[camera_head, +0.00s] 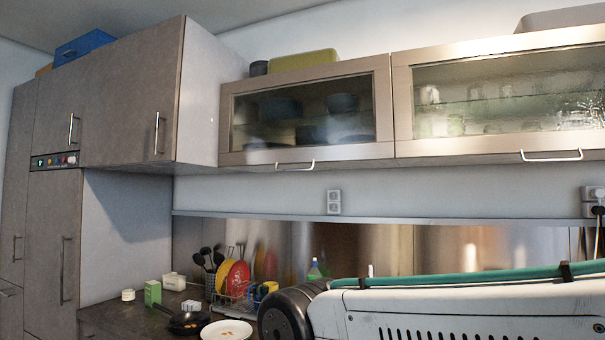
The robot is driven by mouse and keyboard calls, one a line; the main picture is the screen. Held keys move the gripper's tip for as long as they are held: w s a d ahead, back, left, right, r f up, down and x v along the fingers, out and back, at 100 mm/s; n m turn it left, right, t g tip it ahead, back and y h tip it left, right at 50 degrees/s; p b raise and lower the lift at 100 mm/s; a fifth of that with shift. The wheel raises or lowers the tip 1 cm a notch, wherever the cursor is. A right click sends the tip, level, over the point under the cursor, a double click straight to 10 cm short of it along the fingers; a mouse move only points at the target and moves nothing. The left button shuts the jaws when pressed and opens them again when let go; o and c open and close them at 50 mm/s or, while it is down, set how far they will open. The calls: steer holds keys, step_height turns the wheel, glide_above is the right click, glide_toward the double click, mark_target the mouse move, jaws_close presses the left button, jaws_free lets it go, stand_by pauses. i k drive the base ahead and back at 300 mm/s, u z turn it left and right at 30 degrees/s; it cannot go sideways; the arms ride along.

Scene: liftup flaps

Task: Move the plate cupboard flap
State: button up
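Two glass-fronted wall cupboard flaps hang side by side, and both look shut. The left flap (232,128) has a metal frame and shows dark dishes (281,108) behind its glass. Its bar handle (295,166) sits on the lower edge. The right flap (402,105) shows glassware (470,115) behind its glass and has a similar handle (551,156) on its lower edge. I cannot tell for sure which is the plate cupboard. A white link of my arm with a green hose crosses the lower right, below the flaps. My gripper is not in view.
Tall cabinets (120,100) stand at the left, jutting out beside the left flap. A dish rack with red and yellow plates (236,277), a pan (182,322) and a white plate (227,331) are on the counter. The wall below the flaps is mostly clear, with a socket (334,202).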

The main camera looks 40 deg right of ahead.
mark_target(339, 111)
steer(key=z, duration=0.5)
steer(key=i, duration=0.6)
steer(key=z, duration=0.65)
